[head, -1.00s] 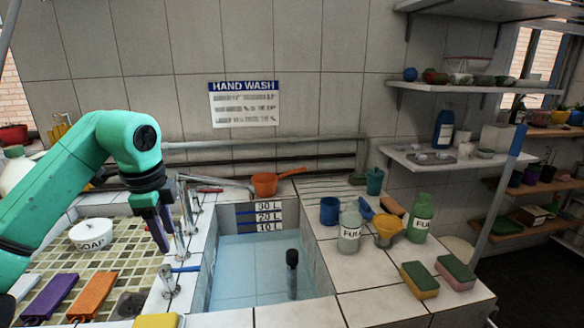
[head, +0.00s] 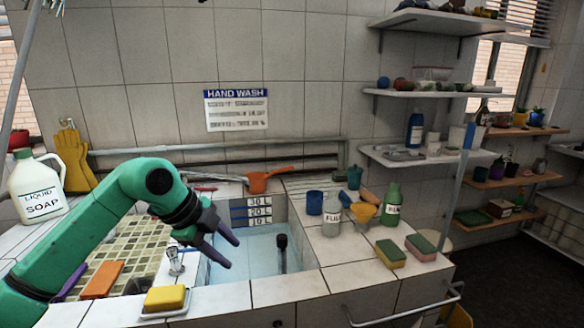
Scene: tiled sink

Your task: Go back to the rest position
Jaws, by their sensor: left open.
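My left gripper (head: 226,245) is in the head view, at the end of the green arm that comes in from the left. Its two purple fingers are apart and nothing shows between them. It is above the left edge of the tiled sink (head: 262,296), near a chrome tap (head: 176,262). My right gripper is not in view.
A yellow soap bar (head: 165,298) lies at the front edge. Bottles, including a green one (head: 389,207), and sponges (head: 390,254) stand right of the basin.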

